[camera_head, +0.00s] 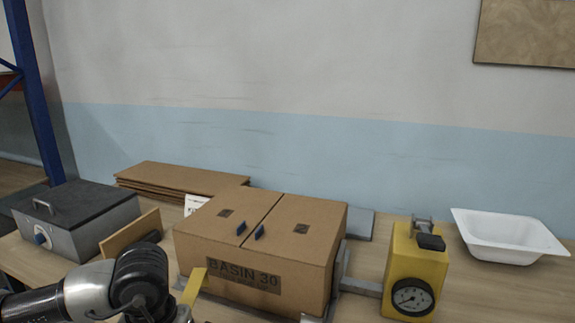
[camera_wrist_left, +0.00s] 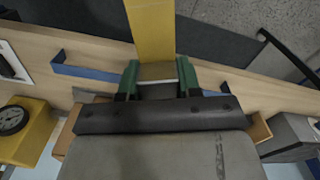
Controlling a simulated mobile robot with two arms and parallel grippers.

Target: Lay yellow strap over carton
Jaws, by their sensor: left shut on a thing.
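The carton (camera_head: 255,280), a closed brown box marked BASIN 30 with two blue tabs on top, stands on the table in the head view. The yellow strap (camera_head: 193,287) shows as a short upright piece in front of the carton's left front corner. In the left wrist view the strap (camera_wrist_left: 152,28) runs up from between the green fingertips of my left gripper (camera_wrist_left: 157,78), which is shut on it. In the head view that gripper is mostly cut off at the bottom edge, in front of the carton. My right gripper is in neither view.
A yellow device with a dial (camera_head: 415,275) and a white basin (camera_head: 505,238) stand right of the carton. A grey metal box (camera_head: 80,215) and a tilted brown board (camera_head: 128,233) are left. Flat cardboard (camera_head: 185,178) lies behind. Metal bracket parts (camera_head: 360,287) flank the carton's right side.

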